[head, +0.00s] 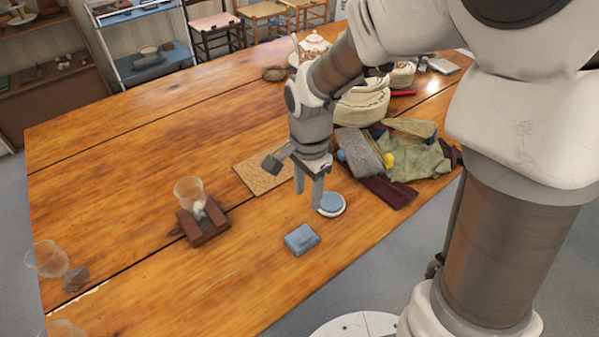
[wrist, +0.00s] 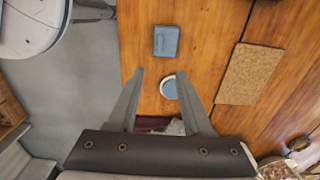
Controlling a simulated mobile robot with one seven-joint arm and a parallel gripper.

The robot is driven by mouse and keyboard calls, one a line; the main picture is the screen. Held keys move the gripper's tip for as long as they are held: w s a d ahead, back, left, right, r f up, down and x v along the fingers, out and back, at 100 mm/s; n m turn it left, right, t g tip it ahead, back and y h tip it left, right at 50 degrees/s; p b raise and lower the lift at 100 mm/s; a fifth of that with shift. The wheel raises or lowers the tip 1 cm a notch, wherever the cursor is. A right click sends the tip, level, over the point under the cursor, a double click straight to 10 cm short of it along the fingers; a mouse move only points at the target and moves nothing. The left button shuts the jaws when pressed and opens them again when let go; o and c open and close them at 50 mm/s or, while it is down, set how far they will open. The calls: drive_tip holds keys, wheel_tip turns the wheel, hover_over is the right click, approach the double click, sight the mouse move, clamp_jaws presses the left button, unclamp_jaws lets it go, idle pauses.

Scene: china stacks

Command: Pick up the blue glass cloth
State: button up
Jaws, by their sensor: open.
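The blue glass cloth (head: 301,239) looks like a small folded blue rectangle lying flat on the bare wooden table, near its front edge. It also shows in the wrist view (wrist: 166,41), beyond my fingertips and in full sight. My gripper (head: 308,198) points down over the table, behind the cloth in the head view and apart from it. In the wrist view my gripper (wrist: 160,73) has its two fingers spread with nothing held between them.
A round white dish with a blue top (head: 331,210) stands close by my fingers. A cork mat (head: 264,173) lies behind. A heap of cloths (head: 415,163) is at right. A glass on a brown wooden block (head: 205,228) stands left. Table around the blue cloth is clear.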

sight(306, 238)
wheel_tip(306, 238, down, 17)
drive_tip(key=b, duration=0.3)
drive_tip(key=shift+s+a+r, duration=0.1)
clamp_jaws()
idle(0.3)
